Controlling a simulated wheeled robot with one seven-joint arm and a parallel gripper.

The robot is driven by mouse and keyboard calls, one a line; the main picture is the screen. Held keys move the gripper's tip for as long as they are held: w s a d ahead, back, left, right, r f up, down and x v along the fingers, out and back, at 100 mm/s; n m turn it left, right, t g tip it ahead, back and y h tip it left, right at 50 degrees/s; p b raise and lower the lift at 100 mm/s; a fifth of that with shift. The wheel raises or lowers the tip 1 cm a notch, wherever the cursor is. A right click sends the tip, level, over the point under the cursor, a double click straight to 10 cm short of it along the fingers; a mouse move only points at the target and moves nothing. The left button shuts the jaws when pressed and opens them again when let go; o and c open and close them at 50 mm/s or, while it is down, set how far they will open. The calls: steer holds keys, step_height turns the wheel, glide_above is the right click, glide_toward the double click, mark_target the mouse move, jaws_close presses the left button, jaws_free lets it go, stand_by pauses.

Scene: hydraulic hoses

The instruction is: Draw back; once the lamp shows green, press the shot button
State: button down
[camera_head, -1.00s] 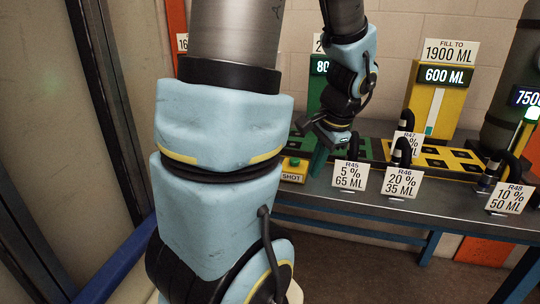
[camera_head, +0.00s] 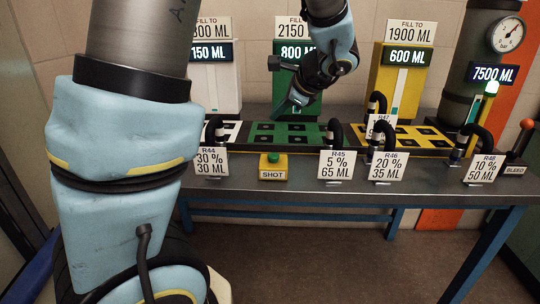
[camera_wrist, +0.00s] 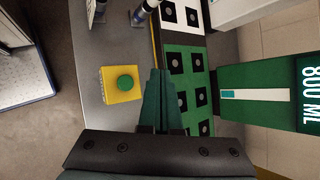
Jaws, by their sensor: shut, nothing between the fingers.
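The shot button is a green knob on a yellow box (camera_head: 273,165) at the bench's front edge, above a SHOT label. In the wrist view the green button (camera_wrist: 125,83) lies left of my fingers, uncovered. My gripper (camera_head: 284,107) is shut and empty, pointing down above the green plate, behind and above the button and apart from it. Its teal fingers (camera_wrist: 160,97) show together in the wrist view.
Hoses with cards R44 (camera_head: 212,162), R45 (camera_head: 336,165), R46 (camera_head: 388,167) and R48 (camera_head: 483,169) stand along the bench front. Behind are the green tank (camera_head: 297,80), yellow tank (camera_head: 402,85) and white tank (camera_head: 214,82). A BLEED lever (camera_head: 524,135) is at the right end.

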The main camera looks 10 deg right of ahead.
mark_target(277, 156)
step_height(277, 156, down, 9)
steer(key=b, duration=0.7)
stand_by(1.9)
steer(key=shift+f+b, duration=0.35)
steer(key=shift+b, duration=0.1)
steer(key=shift+f+b, duration=0.4)
steer(key=shift+f, duration=0.05)
stand_by(0.5)
stand_by(0.3)
steer(key=shift+r+p, duration=0.7)
steer(key=shift+r, duration=0.2)
steer(key=shift+r, duration=0.1)
steer(key=shift+r+p, duration=2.05)
steer(key=shift+r, duration=0.35)
